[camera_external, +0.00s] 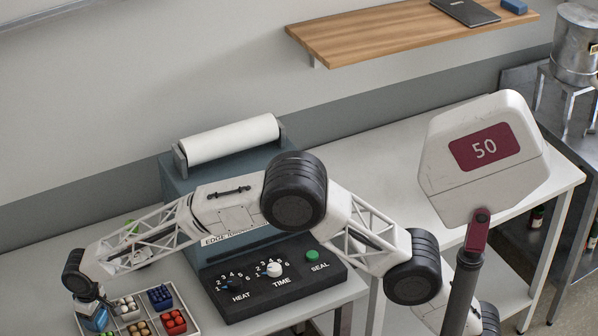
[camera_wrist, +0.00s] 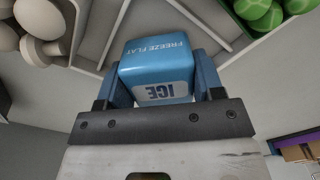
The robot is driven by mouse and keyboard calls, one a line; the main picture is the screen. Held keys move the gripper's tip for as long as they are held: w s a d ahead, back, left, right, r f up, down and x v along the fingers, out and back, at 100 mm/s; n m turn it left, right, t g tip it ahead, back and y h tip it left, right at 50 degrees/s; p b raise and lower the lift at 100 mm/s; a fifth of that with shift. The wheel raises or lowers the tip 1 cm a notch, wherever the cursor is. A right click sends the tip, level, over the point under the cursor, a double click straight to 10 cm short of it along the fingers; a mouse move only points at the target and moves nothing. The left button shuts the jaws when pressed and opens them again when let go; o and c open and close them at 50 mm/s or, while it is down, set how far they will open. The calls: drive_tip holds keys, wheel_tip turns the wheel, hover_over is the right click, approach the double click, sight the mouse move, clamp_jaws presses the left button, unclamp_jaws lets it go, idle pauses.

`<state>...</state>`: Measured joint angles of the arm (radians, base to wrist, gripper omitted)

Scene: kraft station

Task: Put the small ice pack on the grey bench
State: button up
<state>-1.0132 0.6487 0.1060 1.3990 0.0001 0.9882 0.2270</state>
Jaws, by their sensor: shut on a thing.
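The small ice pack (camera_wrist: 158,62) is a blue block with a white label reading ICE and the words FREEZE FLAT. My gripper (camera_wrist: 160,85) is shut on it, one finger on each side. Whether the pack touches anything below is not clear. The grey bench (camera_external: 385,150) runs along the wall behind the arm, and its right part is bare.
A sealing machine (camera_external: 270,277) with knobs and a paper roll (camera_external: 232,139) stands mid-bench. A wooden shelf (camera_external: 400,32) hangs above.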

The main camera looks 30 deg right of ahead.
drive_tip(key=shift+f, duration=0.3)
idle(0.5)
drive_tip(key=o, duration=1.2)
drive_tip(key=shift+c, duration=0.2)
drive_tip(key=shift+r, duration=0.1)
drive_tip(key=shift+r, duration=3.85)
